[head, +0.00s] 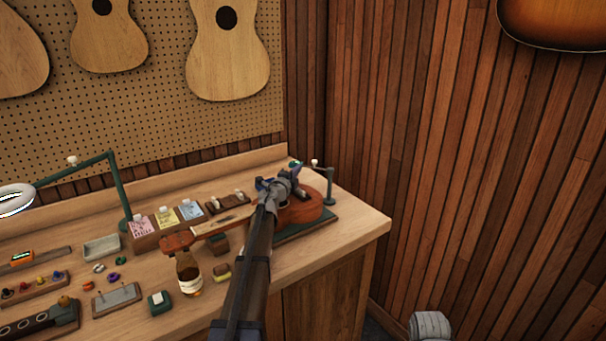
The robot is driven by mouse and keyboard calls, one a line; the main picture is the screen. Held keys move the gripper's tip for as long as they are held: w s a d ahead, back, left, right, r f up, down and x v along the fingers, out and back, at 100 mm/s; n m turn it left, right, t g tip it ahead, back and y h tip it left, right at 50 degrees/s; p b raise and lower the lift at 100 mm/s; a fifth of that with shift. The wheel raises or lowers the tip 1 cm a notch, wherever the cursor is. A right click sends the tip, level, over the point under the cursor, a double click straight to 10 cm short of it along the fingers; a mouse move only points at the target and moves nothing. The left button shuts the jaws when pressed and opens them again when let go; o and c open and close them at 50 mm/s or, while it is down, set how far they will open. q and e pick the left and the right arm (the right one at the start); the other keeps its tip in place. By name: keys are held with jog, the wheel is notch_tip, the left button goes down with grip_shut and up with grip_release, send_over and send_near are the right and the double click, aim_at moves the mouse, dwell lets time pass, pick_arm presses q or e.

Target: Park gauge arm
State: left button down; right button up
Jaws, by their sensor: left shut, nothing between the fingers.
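The gauge arm (322,168) looks to be the thin green arm on a short post at the right end of the bench, with a small white knob on top. It reaches left over the body of a reddish-brown ukulele (305,210), which lies on a green-edged base. My left gripper (291,181) is shut and empty, above the ukulele body and close to the arm's left end. I cannot tell whether it touches the arm. My left arm hides part of the ukulele. My right gripper is not in view.
A brown bottle (188,275) stands left of my arm near the ukulele's head. A box of coloured packets (165,222), a grey tray (101,248) and a green lamp (118,190) are farther left. The bench's right front corner (360,225) is clear.

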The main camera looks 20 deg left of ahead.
aim_at(299, 162)
pick_arm(q)
jog(key=w+m+h, duration=0.1)
jog(key=w+a+h, duration=0.1)
jog(key=w+m+h, duration=0.1)
jog(key=h, duration=0.1)
jog(key=shift+w+a+m, duration=0.2)
jog(key=shift+a+m, duration=0.1)
jog(key=shift+w+m+g+h, duration=0.5)
jog(key=shift+w+m+h, duration=0.3)
jog(key=shift+h, duration=0.4)
jog(key=shift+x, duration=1)
jog(key=shift+w+a, duration=0.1)
jog(key=shift+w, duration=0.1)
jog(key=shift+w+r, duration=0.1)
